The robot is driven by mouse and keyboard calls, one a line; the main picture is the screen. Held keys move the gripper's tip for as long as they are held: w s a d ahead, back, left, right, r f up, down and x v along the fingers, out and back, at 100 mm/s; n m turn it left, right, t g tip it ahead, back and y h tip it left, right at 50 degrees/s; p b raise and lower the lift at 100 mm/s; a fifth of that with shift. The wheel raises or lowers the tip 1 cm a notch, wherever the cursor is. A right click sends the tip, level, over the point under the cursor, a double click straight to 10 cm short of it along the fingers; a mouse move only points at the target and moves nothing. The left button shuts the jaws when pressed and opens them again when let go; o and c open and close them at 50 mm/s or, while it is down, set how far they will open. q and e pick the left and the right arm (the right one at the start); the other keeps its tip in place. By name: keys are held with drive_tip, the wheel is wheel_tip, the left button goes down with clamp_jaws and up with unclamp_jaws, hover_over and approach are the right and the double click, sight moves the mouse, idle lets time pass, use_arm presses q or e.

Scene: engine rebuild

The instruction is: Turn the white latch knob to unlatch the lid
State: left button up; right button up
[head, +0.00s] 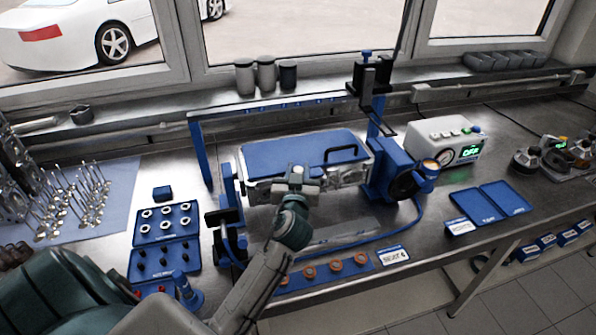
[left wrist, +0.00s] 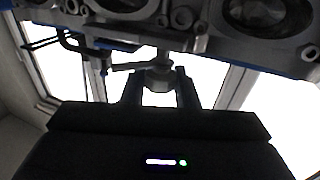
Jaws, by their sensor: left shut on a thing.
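The blue lid (head: 290,152) with a black handle lies flat on top of the metal engine block (head: 350,175), held in a blue stand. My left gripper (head: 297,178) is at the front face of the block, just below the lid's front edge. In the left wrist view my left gripper (left wrist: 160,92) is shut on the pale latch knob (left wrist: 159,76), which sits between the two fingers under the block. The knob looks grey in the shade, and its turn angle cannot be told. My right gripper is not in view.
Blue trays of small parts (head: 167,222) lie left of the stand. A strip with orange rings (head: 322,270) lies in front. A white device with a green display (head: 450,140) and an open blue case (head: 490,203) stand right.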

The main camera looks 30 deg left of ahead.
use_arm(q)
drive_tip(key=shift+r+m+h, duration=0.1)
drive_tip(key=shift+m+h, duration=0.2)
drive_tip(key=shift+h, duration=0.1)
drive_tip(key=shift+t, duration=0.3)
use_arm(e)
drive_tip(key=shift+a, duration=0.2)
use_arm(q)
drive_tip(key=o, duration=1)
drive_tip(key=shift+c, duration=0.2)
drive_tip(key=shift+w, duration=0.15)
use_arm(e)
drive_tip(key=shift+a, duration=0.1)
use_arm(q)
drive_tip(key=b+v, duration=0.4)
drive_tip(key=v, duration=0.7)
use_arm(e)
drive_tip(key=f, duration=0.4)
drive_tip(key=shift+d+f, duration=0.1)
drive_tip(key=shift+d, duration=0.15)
use_arm(q)
drive_tip(key=shift+a, duration=0.15)
